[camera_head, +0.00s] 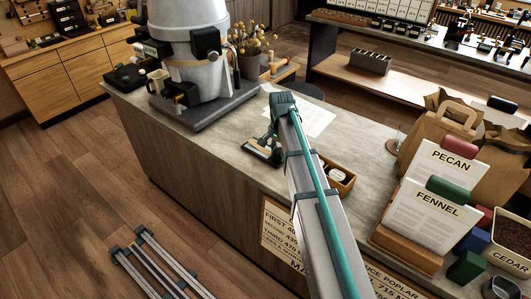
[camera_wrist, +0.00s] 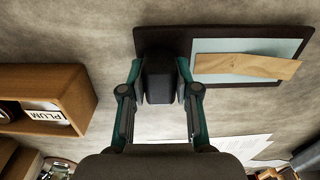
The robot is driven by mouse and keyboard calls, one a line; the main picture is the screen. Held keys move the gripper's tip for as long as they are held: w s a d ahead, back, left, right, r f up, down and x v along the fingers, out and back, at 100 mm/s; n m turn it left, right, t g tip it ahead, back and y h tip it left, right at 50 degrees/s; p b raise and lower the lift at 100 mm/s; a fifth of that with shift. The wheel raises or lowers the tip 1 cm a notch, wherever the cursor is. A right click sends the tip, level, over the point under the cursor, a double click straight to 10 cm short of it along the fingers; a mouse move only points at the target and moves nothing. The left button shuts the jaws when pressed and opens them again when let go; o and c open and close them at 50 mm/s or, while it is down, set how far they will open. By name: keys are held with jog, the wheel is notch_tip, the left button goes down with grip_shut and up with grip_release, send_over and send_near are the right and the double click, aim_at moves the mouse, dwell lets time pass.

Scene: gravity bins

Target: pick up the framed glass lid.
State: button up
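The framed glass lid (camera_wrist: 245,46) lies on the worktop at the top of the wrist view, with a dark frame and a pale blue pane. A dark upright block (camera_wrist: 159,82) stands at its left end; I cannot tell whether it is a handle. My gripper (camera_wrist: 159,75) is open, pointing at this end, with one finger on each side of the block. There is a gap at the left finger; contact at the right finger is unclear. In the head view the lid (camera_head: 262,151) is partly hidden by my gripper (camera_head: 268,140).
A wood strip (camera_wrist: 245,67) lies across the pane. A wooden box (camera_head: 345,182) with a PLUM label is close to my gripper. White paper (camera_head: 310,120) lies behind. A large grey machine (camera_head: 195,60) stands at the counter's left, label stands (camera_head: 430,215) at right.

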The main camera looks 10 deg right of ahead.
grip_shut()
jog(key=shift+r+p, duration=0.75)
jog(key=shift+r, duration=0.4)
jog(key=shift+r+p, duration=1.55)
jog(key=shift+r, duration=0.85)
